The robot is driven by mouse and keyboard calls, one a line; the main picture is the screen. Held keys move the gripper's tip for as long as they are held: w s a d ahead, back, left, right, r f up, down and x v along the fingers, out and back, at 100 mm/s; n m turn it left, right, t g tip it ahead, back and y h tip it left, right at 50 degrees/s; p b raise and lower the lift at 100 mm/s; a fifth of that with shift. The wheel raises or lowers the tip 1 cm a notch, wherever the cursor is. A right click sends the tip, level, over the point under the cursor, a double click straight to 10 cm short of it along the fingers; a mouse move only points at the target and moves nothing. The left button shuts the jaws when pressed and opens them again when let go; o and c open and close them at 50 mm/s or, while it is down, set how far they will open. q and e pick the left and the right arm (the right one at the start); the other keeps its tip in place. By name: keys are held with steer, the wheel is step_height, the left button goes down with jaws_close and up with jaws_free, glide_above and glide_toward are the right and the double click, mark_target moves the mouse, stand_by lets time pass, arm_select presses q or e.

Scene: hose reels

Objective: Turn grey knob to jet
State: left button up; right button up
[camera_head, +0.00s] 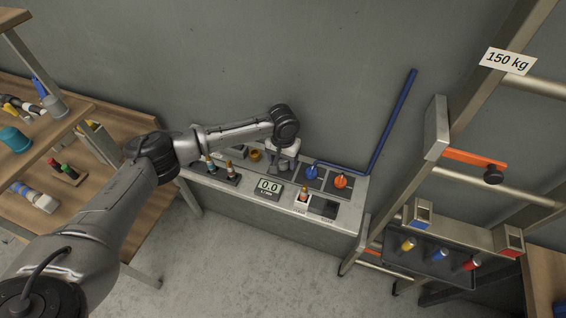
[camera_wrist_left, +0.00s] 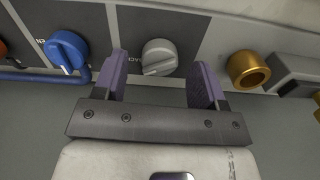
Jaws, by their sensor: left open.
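The grey knob (camera_wrist_left: 159,56) sits on a dark square plate in the left wrist view, with its pointer toward the lower left. My left gripper (camera_wrist_left: 160,84) is open and empty, with one purple finger on each side of the knob in that view. I cannot tell whether either finger touches it. In the head view my left gripper (camera_head: 282,168) points down over the back of the grey bench and hides the knob. My right gripper is not in view.
A blue knob (camera_wrist_left: 67,50) and a gold fitting (camera_wrist_left: 247,69) flank the grey knob. The bench (camera_head: 262,210) also carries an orange knob (camera_head: 340,181) and a display (camera_head: 269,187) reading 0.0. A blue pipe (camera_head: 393,120) rises behind. A ladder-like frame (camera_head: 437,130) stands right.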

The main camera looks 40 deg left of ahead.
arm_select(q)
steer(key=shift+f, duration=0.75)
steer(key=shift+c, duration=0.2)
